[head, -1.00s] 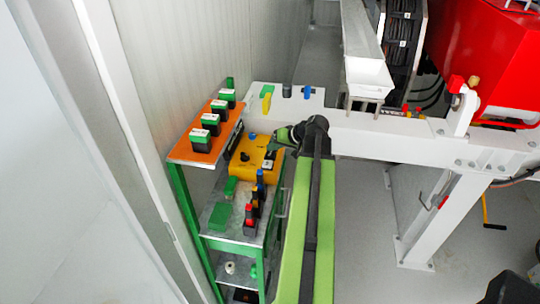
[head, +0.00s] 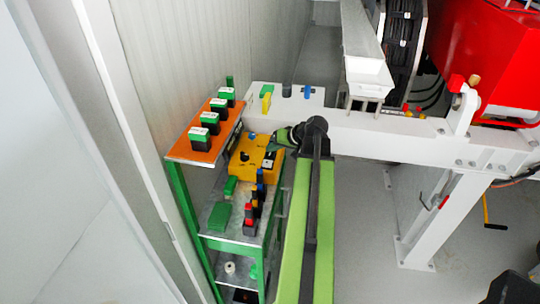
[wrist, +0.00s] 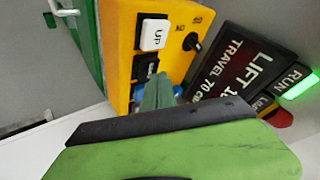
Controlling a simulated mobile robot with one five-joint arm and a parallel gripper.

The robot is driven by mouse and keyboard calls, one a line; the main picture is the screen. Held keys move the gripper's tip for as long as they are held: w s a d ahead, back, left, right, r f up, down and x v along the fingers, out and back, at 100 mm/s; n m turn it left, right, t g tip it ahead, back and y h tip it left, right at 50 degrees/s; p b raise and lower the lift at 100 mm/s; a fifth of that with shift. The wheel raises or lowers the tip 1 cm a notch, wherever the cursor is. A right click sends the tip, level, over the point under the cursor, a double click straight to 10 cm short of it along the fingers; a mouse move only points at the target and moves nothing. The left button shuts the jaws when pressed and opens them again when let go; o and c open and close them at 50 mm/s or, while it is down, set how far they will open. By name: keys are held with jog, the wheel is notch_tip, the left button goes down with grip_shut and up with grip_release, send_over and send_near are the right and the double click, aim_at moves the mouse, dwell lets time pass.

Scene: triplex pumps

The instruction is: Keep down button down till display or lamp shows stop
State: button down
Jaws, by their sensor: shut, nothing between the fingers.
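The yellow control box (wrist: 120,52) fills the upper middle of the wrist view. It carries a white UP button (wrist: 153,34), a black button (wrist: 146,69) with partly hidden white lettering, and a black ON/OFF knob (wrist: 192,42). My gripper (wrist: 158,90) is shut, its green fingertips just below and in front of the black button. I cannot tell whether they touch it. The display (wrist: 241,62) reads LIFT and TRAVEL 70, partly cut by the view. The RUN lamp (wrist: 300,85) glows green. In the head view my gripper (head: 285,137) is at the yellow box (head: 247,158).
A blue part (wrist: 178,90) shows beside my fingertips, and a red part (wrist: 279,117) lies below the lamps. In the head view, an orange shelf (head: 178,150) with several green-and-black blocks stands left of the box. A white beam (head: 420,140) runs to the right.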

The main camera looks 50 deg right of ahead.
aim_at(272, 154)
jog(key=shift+f+b, duration=0.55)
dwell(0.4)
jog(key=shift+r, duration=0.1)
dwell(2.6)
jog(key=shift+r+p, duration=0.85)
jog(key=shift+p, duration=0.1)
notch_tip(272, 154, up, 5)
jog(key=p, duration=0.5)
jog(key=shift+r, duration=0.15)
jog(key=shift+a+f, duration=0.1)
jog(key=shift+f, duration=0.1)
